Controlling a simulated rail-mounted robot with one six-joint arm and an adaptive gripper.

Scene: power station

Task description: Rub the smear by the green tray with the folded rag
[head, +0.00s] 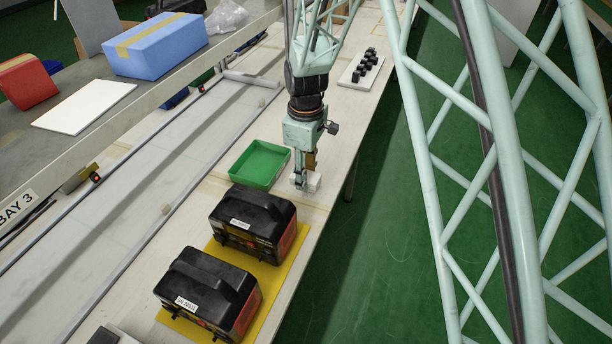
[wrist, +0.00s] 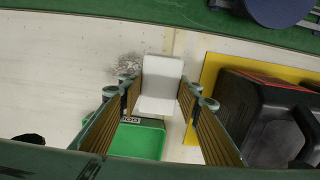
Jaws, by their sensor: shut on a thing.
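The folded rag (wrist: 161,82) is a white block between my fingers, and it also shows in the head view (head: 314,181). My gripper (wrist: 158,96) is shut on the rag, low over the bench beside the green tray. The green tray (head: 260,164) is empty and lies just left of my gripper in the head view; in the wrist view (wrist: 138,140) it is partly hidden by my fingers. The smear (wrist: 128,66) is a grey speckled patch on the bench, left of the rag in the wrist view. I cannot tell whether the rag touches the bench.
Two black cases (head: 252,219) (head: 208,290) stand on a yellow mat (head: 274,281) near the tray. A white plate with several black knobs (head: 362,69) is farther along the bench. The bench's edge drops to green floor on the right. A blue box (head: 157,44) is at upper left.

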